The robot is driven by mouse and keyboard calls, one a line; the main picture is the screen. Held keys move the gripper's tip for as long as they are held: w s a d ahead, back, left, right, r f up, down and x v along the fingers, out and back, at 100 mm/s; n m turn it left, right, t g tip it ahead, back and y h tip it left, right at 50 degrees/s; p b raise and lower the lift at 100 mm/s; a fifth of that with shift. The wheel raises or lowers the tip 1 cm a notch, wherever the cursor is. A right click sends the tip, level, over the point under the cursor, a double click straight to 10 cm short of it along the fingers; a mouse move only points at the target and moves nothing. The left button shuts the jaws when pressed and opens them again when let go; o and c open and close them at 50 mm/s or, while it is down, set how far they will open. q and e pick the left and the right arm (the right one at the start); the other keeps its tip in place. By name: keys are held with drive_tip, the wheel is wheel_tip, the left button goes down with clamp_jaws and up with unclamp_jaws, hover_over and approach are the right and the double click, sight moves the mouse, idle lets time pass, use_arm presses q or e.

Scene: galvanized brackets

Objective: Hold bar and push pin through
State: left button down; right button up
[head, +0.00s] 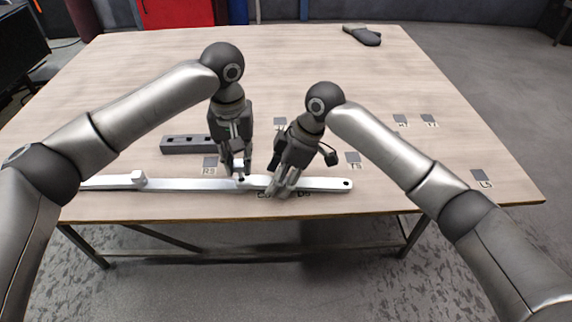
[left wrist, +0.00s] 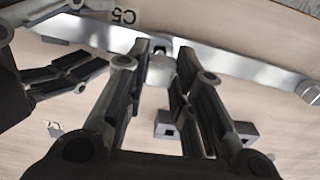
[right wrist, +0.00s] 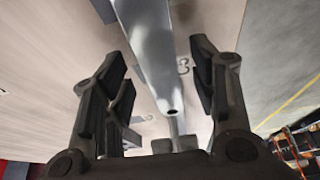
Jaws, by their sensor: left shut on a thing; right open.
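A long silver bar (head: 185,184) lies along the table's front edge, with a hole near its right end. A small upright pale lug (head: 138,178) stands on its left part. My left gripper (head: 238,174) points down at the bar's middle. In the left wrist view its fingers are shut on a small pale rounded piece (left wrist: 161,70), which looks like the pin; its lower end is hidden. My right gripper (head: 281,190) is tilted over the bar just right of the left one. In the right wrist view its open fingers stand either side of the bar (right wrist: 150,45), apart from it.
A dark grey block with holes (head: 187,144) lies behind the bar. Small grey label squares (head: 353,158) dot the table (head: 300,60). A dark tool (head: 362,35) lies at the far edge. The middle back is clear. My two grippers are close together.

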drive_tip(key=shift+a+f, duration=0.1)
drive_tip(key=shift+f, duration=0.15)
clamp_jaws()
idle(0.9)
use_arm(q)
drive_tip(key=shift+f, duration=1.65)
idle(1.2)
drive_tip(key=c, duration=1.2)
unclamp_jaws()
drive_tip(key=shift+o, duration=0.2)
